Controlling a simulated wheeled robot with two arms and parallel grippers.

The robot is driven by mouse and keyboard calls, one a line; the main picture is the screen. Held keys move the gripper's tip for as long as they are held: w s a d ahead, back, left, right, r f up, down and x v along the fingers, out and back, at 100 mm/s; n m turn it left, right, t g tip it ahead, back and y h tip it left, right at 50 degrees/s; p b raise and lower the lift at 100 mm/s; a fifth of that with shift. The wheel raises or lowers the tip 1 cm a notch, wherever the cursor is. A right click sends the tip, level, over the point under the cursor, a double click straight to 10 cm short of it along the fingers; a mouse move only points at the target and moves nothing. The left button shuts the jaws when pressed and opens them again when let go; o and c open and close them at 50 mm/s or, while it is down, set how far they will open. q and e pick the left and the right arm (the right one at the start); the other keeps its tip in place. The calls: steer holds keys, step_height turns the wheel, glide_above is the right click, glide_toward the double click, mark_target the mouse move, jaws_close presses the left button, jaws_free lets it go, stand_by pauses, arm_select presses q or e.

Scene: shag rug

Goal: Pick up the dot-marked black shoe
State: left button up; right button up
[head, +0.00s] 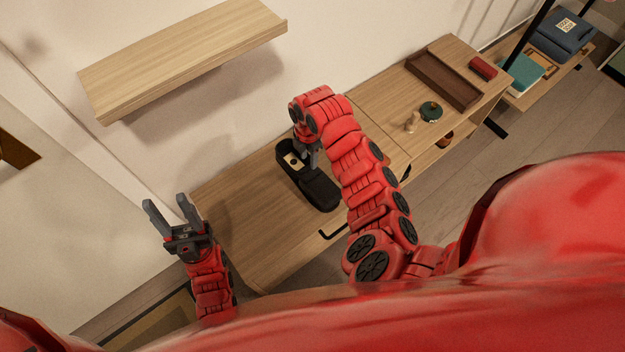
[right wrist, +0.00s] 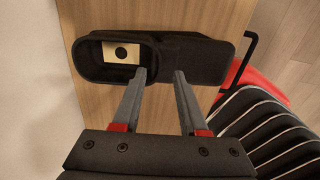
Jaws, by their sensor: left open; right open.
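The black shoe (head: 318,190) lies on the wooden cabinet top, below and partly hidden by my right gripper (head: 308,155). In the right wrist view the shoe (right wrist: 195,52) lies across the top of the picture. A pale card with a black dot (right wrist: 121,53) shows in its opening at the left end. My right gripper is open, and its two fingertips (right wrist: 160,76) reach the near edge of the shoe in the picture. I cannot tell whether they touch it. My left gripper (head: 168,203) is open and empty, left of the cabinet.
A wooden wall shelf (head: 180,60) hangs at the upper left. Right along the cabinet are a small figurine (head: 412,122), a dark green round pot (head: 431,111), a brown tray (head: 444,80) and a red object (head: 483,68). The cabinet top left of the shoe is clear.

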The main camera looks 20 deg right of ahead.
steer(key=f, duration=0.4)
steer(key=shift+s+a+f, duration=0.15)
steer(key=shift+a+f, duration=0.1)
steer(key=shift+f, duration=0.15)
jaws_close()
stand_by(1.1)
